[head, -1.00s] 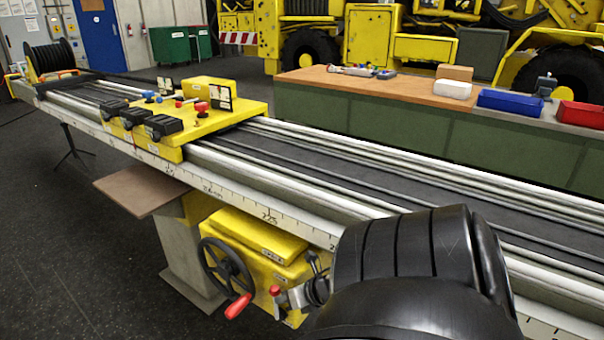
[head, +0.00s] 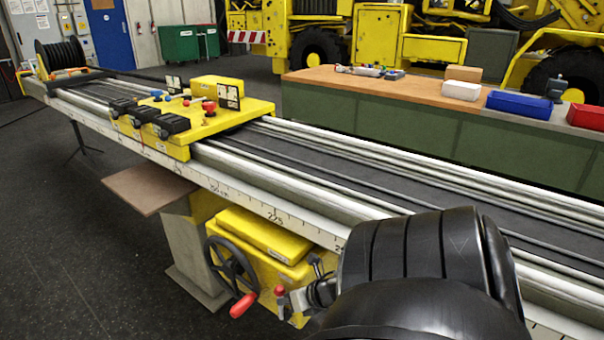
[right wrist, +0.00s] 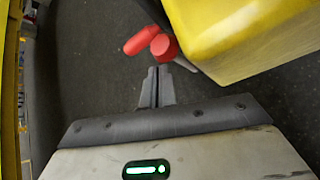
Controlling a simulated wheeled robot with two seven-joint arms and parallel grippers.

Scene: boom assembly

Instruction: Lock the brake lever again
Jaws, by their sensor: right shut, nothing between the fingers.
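The brake lever, with a red cylindrical knob (head: 280,290), is on the yellow gearbox below the rail, right of the handwheel. In the right wrist view, the red knob (right wrist: 165,47) is just beyond the fingertips, with a short pale stem beside it. My right gripper (head: 285,301) is beside the lever in the head view, partly hidden behind my dark arm. Its fingers (right wrist: 157,72) are together and empty in the right wrist view. I cannot tell whether they touch the knob. My left gripper is not in view.
The black handwheel (head: 232,272) has a red handle (head: 243,305) close to the lever. The yellow gearbox (head: 262,240) and long rail (head: 320,222) stand close to my right arm. A brown shelf (head: 148,188) juts out at left. Dark floor (head: 70,250) is open at left.

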